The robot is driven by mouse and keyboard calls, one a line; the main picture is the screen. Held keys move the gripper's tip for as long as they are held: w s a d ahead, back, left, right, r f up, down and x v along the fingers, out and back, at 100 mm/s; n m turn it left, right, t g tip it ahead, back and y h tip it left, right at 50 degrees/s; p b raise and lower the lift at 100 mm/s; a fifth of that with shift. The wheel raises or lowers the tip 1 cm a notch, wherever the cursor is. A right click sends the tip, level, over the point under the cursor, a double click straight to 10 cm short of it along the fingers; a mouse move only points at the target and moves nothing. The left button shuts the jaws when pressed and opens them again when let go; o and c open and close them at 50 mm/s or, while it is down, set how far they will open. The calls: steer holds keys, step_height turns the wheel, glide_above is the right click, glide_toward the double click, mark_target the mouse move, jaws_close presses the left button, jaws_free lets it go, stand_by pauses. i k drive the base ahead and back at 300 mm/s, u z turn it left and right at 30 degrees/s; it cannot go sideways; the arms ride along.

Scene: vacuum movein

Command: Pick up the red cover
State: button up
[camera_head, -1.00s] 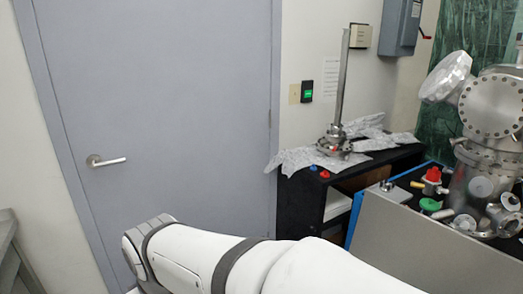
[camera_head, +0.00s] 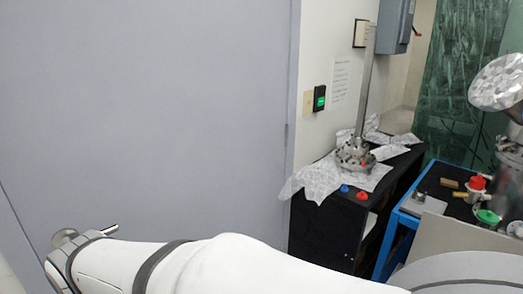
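A small red cover (camera_head: 362,196) lies on the front edge of the black cabinet top (camera_head: 393,165). A small blue cover (camera_head: 344,188) lies just to its left. Behind them a metal flanged part with a tall upright bar (camera_head: 365,85) stands on crumpled foil, and a small red spot shows on its base. My white arm (camera_head: 215,265) crosses the bottom of the view, well to the left of and nearer than the cabinet. My gripper is out of view, so its state is hidden.
A blue-framed bench (camera_head: 405,219) stands right of the cabinet, with a red-topped part (camera_head: 477,183), a green cap (camera_head: 487,216) and a metal chamber (camera_head: 501,83).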

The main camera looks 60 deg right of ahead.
mark_target(477, 183)
steer(key=i, duration=0.6)
steer(key=z, duration=3.4)
steer(key=i, duration=1.65)
